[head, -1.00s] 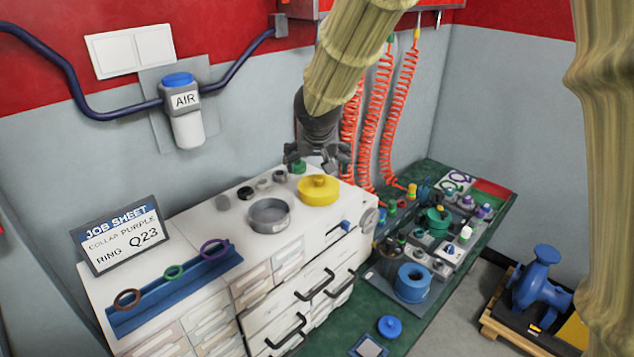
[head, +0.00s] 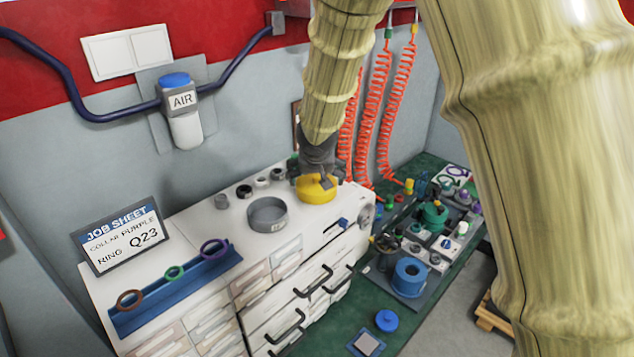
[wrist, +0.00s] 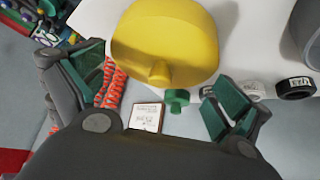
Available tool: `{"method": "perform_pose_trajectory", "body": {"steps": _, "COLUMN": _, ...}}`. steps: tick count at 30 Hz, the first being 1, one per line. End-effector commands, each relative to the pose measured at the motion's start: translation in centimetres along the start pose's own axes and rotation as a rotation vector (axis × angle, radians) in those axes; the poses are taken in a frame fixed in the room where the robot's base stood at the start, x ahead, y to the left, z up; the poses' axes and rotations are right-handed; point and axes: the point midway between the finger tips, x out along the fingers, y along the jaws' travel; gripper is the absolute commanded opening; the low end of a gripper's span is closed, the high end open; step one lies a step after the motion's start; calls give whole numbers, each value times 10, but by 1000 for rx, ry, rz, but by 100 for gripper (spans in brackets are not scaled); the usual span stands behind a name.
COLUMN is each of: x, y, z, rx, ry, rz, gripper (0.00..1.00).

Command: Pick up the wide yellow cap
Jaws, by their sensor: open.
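The wide yellow cap (head: 317,190) sits on the white cabinet top near its back right corner. It is a broad round disc with a small knob, which shows in the wrist view (wrist: 165,45). My gripper (head: 320,172) is above and just behind the cap in the head view, partly covering it. In the wrist view my gripper (wrist: 155,95) is open, its green-padded fingers spread wide, with the cap ahead between and beyond them. Nothing is held. I cannot tell whether a finger touches the cap.
A grey round tray (head: 268,214) stands left of the cap. Several small dark and grey rings (head: 262,182) lie behind it, and a small green part (wrist: 176,100) is close to the cap. A blue rack (head: 180,285) holds rings. Orange hoses (head: 375,110) hang behind.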

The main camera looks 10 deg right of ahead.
Motion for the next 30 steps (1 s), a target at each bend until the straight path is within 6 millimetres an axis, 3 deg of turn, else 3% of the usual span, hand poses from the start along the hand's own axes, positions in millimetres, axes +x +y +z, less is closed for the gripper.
{"method": "perform_pose_trajectory", "body": {"steps": 9, "x": 3, "y": 0, "z": 0, "rx": 0, "ry": 0, "rz": 0, "gripper": 100}}
{"method": "perform_pose_trajectory", "body": {"steps": 15, "x": 3, "y": 0, "z": 0, "rx": 0, "ry": 0, "rz": 0, "gripper": 70}}
{"method": "perform_pose_trajectory", "body": {"steps": 25, "x": 1, "y": 0, "z": -1, "rx": 1, "ry": 0, "rz": 0, "gripper": 70}}
{"method": "perform_pose_trajectory", "body": {"steps": 30, "x": -11, "y": 1, "z": -10, "rx": 4, "ry": 2, "rz": -1, "gripper": 70}}
